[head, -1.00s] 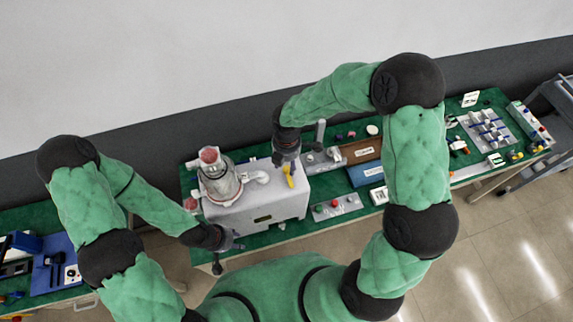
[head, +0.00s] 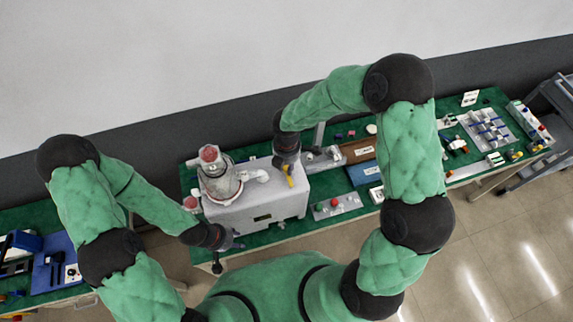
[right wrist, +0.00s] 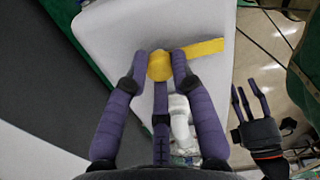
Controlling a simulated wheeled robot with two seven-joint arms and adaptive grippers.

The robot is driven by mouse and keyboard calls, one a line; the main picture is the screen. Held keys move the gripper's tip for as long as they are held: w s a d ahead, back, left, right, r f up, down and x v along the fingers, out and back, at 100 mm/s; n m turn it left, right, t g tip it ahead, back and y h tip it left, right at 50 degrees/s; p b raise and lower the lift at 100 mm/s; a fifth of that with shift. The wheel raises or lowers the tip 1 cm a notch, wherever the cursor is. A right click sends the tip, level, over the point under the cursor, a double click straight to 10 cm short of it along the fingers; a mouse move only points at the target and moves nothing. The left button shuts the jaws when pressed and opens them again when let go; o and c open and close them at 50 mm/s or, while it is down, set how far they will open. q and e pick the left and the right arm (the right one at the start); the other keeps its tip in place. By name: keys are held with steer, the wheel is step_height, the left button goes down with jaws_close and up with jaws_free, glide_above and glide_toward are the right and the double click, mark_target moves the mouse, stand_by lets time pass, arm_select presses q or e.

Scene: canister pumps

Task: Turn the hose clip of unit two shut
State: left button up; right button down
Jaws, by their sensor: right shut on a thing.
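A white box-shaped pump unit (head: 258,207) stands on the green bench and carries a clear canister (head: 218,182) with a red top. A yellow clip (head: 290,181) sits at the right of the unit's top, partly hidden by my right gripper. In the right wrist view, its round hub (right wrist: 159,67) lies between the fingers and its flat lever (right wrist: 204,49) points right. My right gripper (head: 286,166) is shut on the hub. My left gripper (head: 238,241) is empty, off the unit's front left corner. It also shows in the right wrist view (right wrist: 249,94), fingers spread. I cannot read the unit's number.
A panel with green and red buttons (head: 337,206) lies right of the unit. Brown (head: 358,151) and blue (head: 363,173) trays stand behind it, partly behind my right arm. A dark cart (head: 550,120) is at the far right. The floor in front is clear.

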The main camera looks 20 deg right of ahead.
steer(key=m+b, duration=0.3)
steer(key=m, duration=0.1)
steer(key=shift+f+b, duration=0.2)
steer(key=shift+b, duration=0.1)
steer(key=m+b, duration=0.3)
steer(key=m, duration=0.1)
steer(key=shift+m, duration=0.4)
steer(key=m+b, duration=0.3)
steer(key=m, duration=0.1)
steer(key=m+b, duration=0.2)
steer(key=m, duration=0.3)
steer(key=shift+r, duration=0.15)
steer(key=shift+b, duration=0.3)
steer(key=c, duration=1)
jaws_free()
steer(key=shift+c, duration=0.2)
